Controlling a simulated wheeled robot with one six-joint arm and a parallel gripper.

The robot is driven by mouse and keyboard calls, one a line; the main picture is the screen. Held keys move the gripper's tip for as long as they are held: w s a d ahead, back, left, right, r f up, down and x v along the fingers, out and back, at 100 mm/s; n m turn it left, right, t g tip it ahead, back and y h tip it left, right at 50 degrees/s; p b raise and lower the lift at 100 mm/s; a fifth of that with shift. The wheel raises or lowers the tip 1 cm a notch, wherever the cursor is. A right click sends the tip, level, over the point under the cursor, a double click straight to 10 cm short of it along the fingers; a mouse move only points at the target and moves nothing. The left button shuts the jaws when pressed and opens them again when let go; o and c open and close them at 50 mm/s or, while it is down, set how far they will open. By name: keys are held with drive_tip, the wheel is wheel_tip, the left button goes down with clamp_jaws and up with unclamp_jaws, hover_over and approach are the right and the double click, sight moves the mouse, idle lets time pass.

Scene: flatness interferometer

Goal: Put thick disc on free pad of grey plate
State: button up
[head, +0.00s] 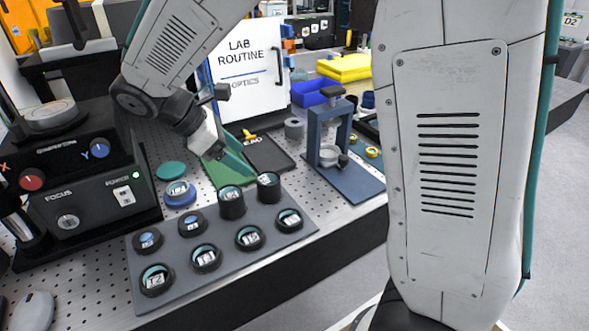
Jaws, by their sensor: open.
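A grey plate (225,279) lies at the front of the perforated table, with two rows of round, dark-rimmed pieces on it. Two taller, dark-sided pieces, a left one (231,203) and a right one (268,188), stand in its back row and look thickest. Lower labelled pieces include T2 (157,280) and T3 (206,258). I cannot tell for sure which is the thick disc or which pad is free. My gripper (217,152) is open, pointing down behind the plate, apart from these pieces. Its fingertips are partly hidden and nothing shows held.
A blue-based labelled disc (180,194) and a teal disc (171,170) lie behind the plate. The black instrument (80,180) stands left. A dark blue frame stand (330,135) stands right. A green piece (228,163) is near my gripper.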

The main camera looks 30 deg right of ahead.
drive_tip(key=s+d+r+m+y, duration=0.45)
drive_tip(key=s+d+m, duration=0.25)
drive_tip(key=s, duration=0.4)
drive_tip(key=s+d+m+t+y, duration=0.2)
drive_tip(key=s+m+t+y, duration=0.1)
drive_tip(key=s+m, duration=0.5)
drive_tip(key=shift+s+f+m, duration=0.15)
drive_tip(key=shift+s+m, duration=0.25)
drive_tip(key=shift+s, duration=1.5)
drive_tip(key=shift+d, duration=0.1)
drive_tip(key=shift+c, duration=0.2)
